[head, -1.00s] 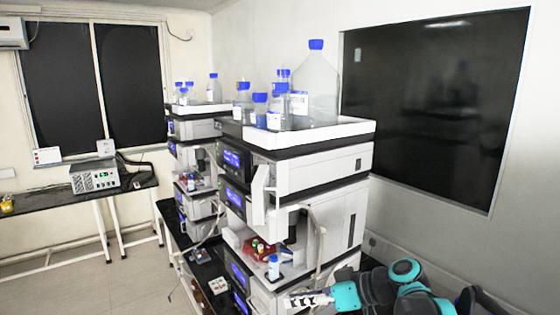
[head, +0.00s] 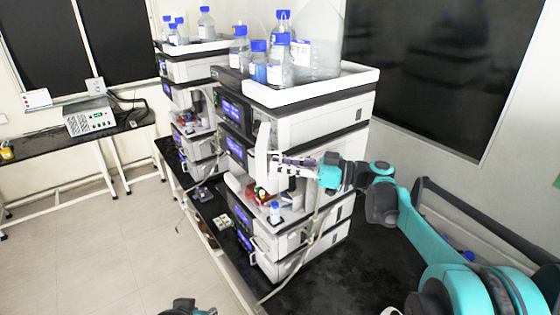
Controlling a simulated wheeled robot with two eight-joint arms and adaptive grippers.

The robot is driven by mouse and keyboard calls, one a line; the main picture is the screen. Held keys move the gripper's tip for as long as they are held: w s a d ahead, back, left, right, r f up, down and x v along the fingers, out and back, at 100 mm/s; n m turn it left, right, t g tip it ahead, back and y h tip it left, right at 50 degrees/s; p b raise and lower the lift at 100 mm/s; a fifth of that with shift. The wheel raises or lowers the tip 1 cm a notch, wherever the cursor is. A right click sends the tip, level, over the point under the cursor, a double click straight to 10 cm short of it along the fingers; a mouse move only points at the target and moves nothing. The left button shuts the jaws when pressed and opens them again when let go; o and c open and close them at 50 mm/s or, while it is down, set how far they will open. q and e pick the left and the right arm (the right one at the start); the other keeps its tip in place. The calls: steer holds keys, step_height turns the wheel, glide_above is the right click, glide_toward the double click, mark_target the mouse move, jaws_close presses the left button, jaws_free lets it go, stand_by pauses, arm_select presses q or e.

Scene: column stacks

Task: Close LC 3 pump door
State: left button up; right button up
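The near LC stack stands in the middle of the head view, with dark modules and blue screens. A narrow white door panel (head: 262,152) stands out from its front, swung open at the middle modules. Which module is LC 3's pump cannot be read from labels. My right gripper (head: 280,166) reaches in from the right at the height of this panel, its fingertips just right of it. Contact is unclear, and the finger gap is too small to judge. A dark and teal part of my own body shows at the bottom edge; my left gripper is not seen.
Bottles with blue caps (head: 281,62) stand in the white tray (head: 318,88) on top of the stack. A small bottle (head: 275,211) and red-lidded vials are below the gripper. A second stack (head: 188,95) stands behind left. The black bench (head: 340,268) is clear at right.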

steer(key=shift+a, duration=0.25)
jaws_close()
steer(key=shift+a, duration=0.15)
